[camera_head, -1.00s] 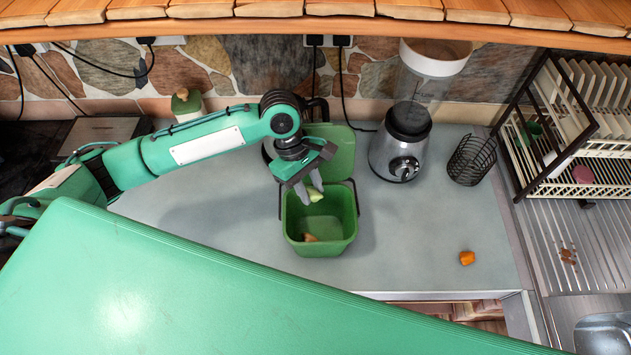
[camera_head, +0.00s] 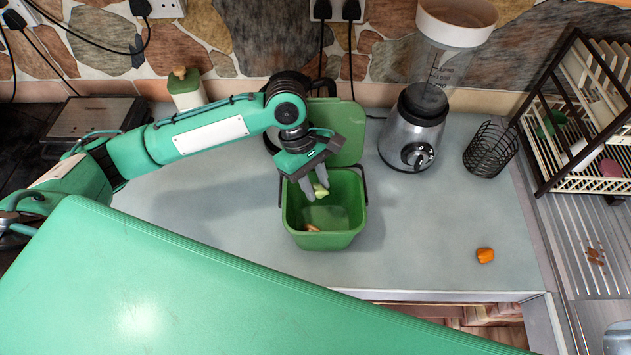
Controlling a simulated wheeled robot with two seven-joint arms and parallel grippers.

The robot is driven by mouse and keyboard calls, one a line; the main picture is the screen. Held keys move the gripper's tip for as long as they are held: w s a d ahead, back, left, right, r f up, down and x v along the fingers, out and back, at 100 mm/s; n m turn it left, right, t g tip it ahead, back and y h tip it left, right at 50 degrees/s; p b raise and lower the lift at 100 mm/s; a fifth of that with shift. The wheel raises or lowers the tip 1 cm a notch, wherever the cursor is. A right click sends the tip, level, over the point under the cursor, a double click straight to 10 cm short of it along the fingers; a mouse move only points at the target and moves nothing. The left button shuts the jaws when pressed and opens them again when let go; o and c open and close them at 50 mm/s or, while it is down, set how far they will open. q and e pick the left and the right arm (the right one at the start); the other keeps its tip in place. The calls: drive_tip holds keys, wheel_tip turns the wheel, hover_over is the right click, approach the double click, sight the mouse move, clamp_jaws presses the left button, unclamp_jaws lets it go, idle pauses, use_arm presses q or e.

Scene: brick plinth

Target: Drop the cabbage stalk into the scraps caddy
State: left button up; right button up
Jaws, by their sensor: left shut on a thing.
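The scraps caddy (camera_head: 326,240) is a green bin on the grey counter with its lid (camera_head: 345,125) raised at the back. An orange-brown scrap (camera_head: 312,228) lies inside it. My left gripper (camera_head: 314,190) points down over the back left part of the caddy's opening. It is shut on the pale green cabbage stalk (camera_head: 321,190), partly hidden by the fingers. The stalk looks to be at about rim height; its exact depth is hard to tell. My right gripper is not in view.
A blender (camera_head: 413,140) and a black wire basket (camera_head: 490,150) stand right of the caddy. A small orange piece (camera_head: 485,256) lies on the counter (camera_head: 420,230). A dish rack (camera_head: 570,180) is at the far right. A green-lidded container (camera_head: 186,92) stands behind my left arm.

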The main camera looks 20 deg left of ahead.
use_arm(q)
drive_tip(key=o, duration=0.9)
drive_tip(key=shift+o, duration=0.6)
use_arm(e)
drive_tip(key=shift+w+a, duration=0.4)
use_arm(q)
drive_tip(key=b+v, duration=0.2)
drive_tip(key=v, duration=1.1)
drive_tip(key=shift+r, duration=0.35)
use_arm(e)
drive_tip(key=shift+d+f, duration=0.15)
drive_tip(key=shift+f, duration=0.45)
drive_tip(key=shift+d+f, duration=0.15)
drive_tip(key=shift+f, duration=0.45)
use_arm(q)
drive_tip(key=shift+w+a, duration=0.1)
drive_tip(key=shift+a, duration=0.05)
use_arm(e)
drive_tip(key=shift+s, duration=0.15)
